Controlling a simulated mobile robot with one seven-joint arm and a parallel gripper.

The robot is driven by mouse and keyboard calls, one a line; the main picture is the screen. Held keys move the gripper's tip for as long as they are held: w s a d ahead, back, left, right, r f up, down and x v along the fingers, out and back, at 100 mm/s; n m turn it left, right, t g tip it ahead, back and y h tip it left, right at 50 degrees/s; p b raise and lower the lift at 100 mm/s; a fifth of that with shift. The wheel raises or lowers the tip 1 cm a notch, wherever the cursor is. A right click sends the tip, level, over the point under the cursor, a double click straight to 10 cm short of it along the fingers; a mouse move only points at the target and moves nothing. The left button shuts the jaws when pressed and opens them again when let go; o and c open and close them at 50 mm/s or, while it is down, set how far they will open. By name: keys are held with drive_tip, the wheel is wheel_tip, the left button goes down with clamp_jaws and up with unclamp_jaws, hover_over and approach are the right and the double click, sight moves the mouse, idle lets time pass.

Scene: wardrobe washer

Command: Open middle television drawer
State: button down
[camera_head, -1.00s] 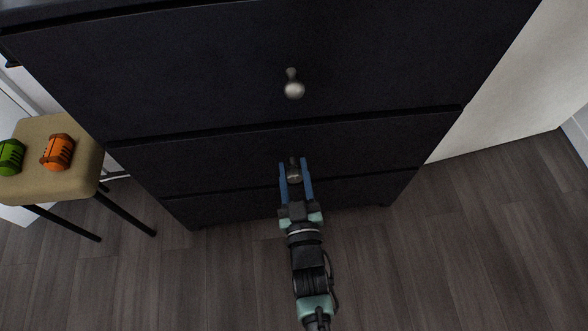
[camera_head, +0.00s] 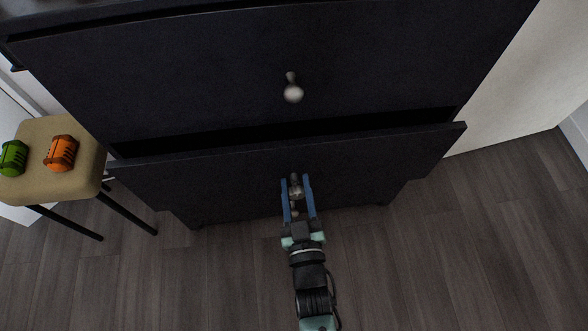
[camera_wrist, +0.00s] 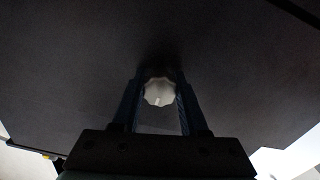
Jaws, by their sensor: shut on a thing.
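The middle drawer (camera_head: 400,155) of the dark cabinet stands partly pulled out, with a dark gap showing above its front's top edge. Its small metal knob (camera_head: 295,186) is between the blue fingers of my gripper (camera_head: 298,188). My gripper is shut on the knob. In the wrist view the pale knob (camera_wrist: 159,91) sits between the fingertips (camera_wrist: 158,95), in front of the dark drawer front (camera_wrist: 70,70). The drawer's inside is too dark to make out.
The upper drawer (camera_head: 180,75) is shut, with its own knob (camera_head: 293,92). A stool (camera_head: 35,190) at the left bears a green object (camera_head: 13,158) and an orange object (camera_head: 61,153). Wooden floor (camera_head: 480,240) is clear at the right and in front.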

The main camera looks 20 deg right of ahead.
drive_tip(key=p+v, duration=0.2)
drive_tip(key=v, duration=1.1)
drive_tip(key=shift+p, duration=0.4)
drive_tip(key=c, duration=0.8)
unclamp_jaws()
drive_tip(key=shift+o, duration=0.2)
drive_tip(key=p+v, duration=0.2)
drive_tip(key=v, duration=1.1)
drive_tip(key=shift+r, duration=0.1)
